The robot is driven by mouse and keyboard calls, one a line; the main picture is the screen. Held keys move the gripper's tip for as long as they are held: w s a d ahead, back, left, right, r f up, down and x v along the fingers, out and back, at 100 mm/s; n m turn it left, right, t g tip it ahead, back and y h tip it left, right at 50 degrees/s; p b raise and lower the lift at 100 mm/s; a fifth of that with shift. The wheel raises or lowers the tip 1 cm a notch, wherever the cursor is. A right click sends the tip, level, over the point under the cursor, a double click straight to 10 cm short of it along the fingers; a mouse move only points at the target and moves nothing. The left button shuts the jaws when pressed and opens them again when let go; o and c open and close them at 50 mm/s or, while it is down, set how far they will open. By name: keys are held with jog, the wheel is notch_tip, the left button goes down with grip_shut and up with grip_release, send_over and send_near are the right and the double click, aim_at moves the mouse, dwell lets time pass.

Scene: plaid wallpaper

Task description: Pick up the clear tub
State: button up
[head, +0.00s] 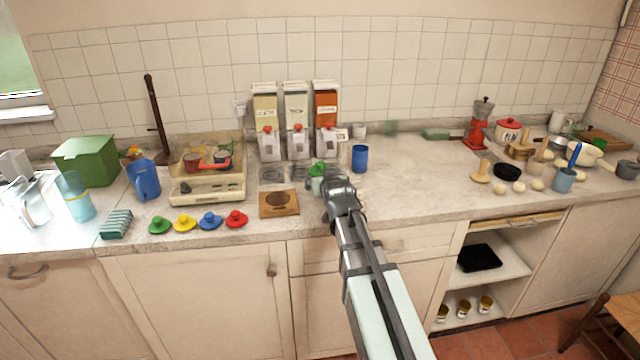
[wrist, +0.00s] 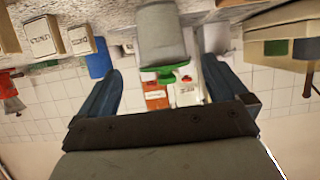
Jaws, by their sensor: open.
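The clear tub (head: 317,185) appears to be the small pale, see-through container with a green top, standing on the counter in front of the dispensers. In the upside-down wrist view the tub (wrist: 162,38) is greyish, with green at its upper end. My gripper (head: 338,188) is just right of it in the head view, low over the counter. In the wrist view my gripper (wrist: 162,68) is open, its two blue fingers spread apart on either side of the tub's line. The tub lies around or just beyond the fingertips; I cannot tell whether they touch it.
Three dispensers (head: 296,120) stand behind the tub. A blue cup (head: 360,158) is to the right, and a wooden board (head: 279,204) with a dark round centre to the left. A scale-like tray (head: 205,190) stands farther left. The counter right of the blue cup is fairly clear.

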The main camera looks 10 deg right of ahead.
jog(key=shift+a+f+x, duration=0.1)
jog(key=shift+f+x, duration=0.1)
jog(key=shift+x, duration=1.3)
jog(key=shift+a+f+x, duration=0.1)
jog(key=shift+f+x, duration=0.15)
jog(key=shift+x, duration=1.25)
jog(key=shift+s, duration=0.25)
jog(key=shift+c, duration=0.3)
jog(key=c, duration=1.1)
